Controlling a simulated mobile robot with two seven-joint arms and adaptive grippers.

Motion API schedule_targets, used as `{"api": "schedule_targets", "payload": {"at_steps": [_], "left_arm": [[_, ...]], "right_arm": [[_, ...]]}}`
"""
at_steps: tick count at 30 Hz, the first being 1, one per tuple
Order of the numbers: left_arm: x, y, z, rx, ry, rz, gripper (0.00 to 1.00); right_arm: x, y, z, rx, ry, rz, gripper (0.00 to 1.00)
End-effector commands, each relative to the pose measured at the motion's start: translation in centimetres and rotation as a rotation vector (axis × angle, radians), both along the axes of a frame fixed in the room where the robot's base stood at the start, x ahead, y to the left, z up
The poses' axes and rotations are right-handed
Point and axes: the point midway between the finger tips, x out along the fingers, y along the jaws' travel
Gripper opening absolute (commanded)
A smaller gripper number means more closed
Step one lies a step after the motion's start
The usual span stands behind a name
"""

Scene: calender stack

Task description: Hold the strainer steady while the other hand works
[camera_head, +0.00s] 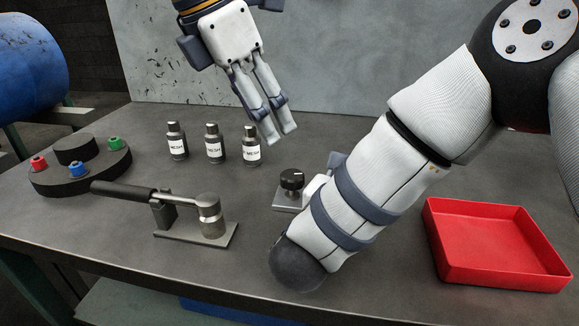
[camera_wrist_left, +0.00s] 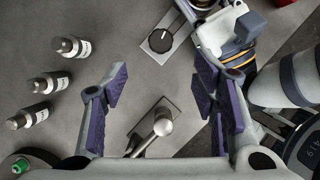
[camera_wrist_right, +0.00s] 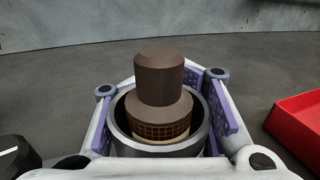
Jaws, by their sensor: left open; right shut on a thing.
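In the right wrist view, my right gripper (camera_wrist_right: 161,82) is shut around a round grey metal cup (camera_wrist_right: 121,122). Inside the cup stands a brown stepped piece (camera_wrist_right: 160,78) with an orange mesh band (camera_wrist_right: 160,131) near its bottom, apparently the strainer. It looks upright. In the head view, my right forearm hides the strainer and most of the right gripper. My left gripper (camera_head: 281,136) is open and empty above the table, just right of three small bottles labelled MESH (camera_head: 213,146). In the left wrist view, its fingers are spread with nothing between them.
A black knob on a metal plate (camera_head: 291,182) sits beside my right forearm. A lever press (camera_head: 209,217) stands at front centre. A round dark stand (camera_head: 80,175) with red, blue and green pieces is at left. A red tray (camera_head: 490,250) is at right.

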Motion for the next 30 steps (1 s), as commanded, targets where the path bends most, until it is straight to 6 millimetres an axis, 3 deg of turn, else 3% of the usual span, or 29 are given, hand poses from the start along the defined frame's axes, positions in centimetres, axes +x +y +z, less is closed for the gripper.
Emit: {"api": "schedule_targets", "payload": {"at_steps": [13,18,25,26,30], "left_arm": [[1.6,-3.4,-9.2,0.002,0.008,-0.001,0.53],[1.9,-3.9,-10.6,0.001,0.005,-0.002,0.53],[2.0,-3.9,-10.8,0.0,0.003,-0.001,0.53],[2.0,-3.9,-10.7,0.0,0.003,-0.001,0.51],[2.0,-3.9,-10.7,0.0,0.004,0.0,0.19]], "right_arm": [[0.0,0.0,0.0,0.001,0.001,0.0,0.0],[0.0,0.0,0.0,0.0,0.0,0.0,0.0],[0.0,0.0,0.0,0.0,0.0,0.0,0.0],[0.0,0.0,0.0,0.0,0.0,0.0,0.0],[0.0,0.0,0.0,0.0,0.0,0.0,0.0]]}}
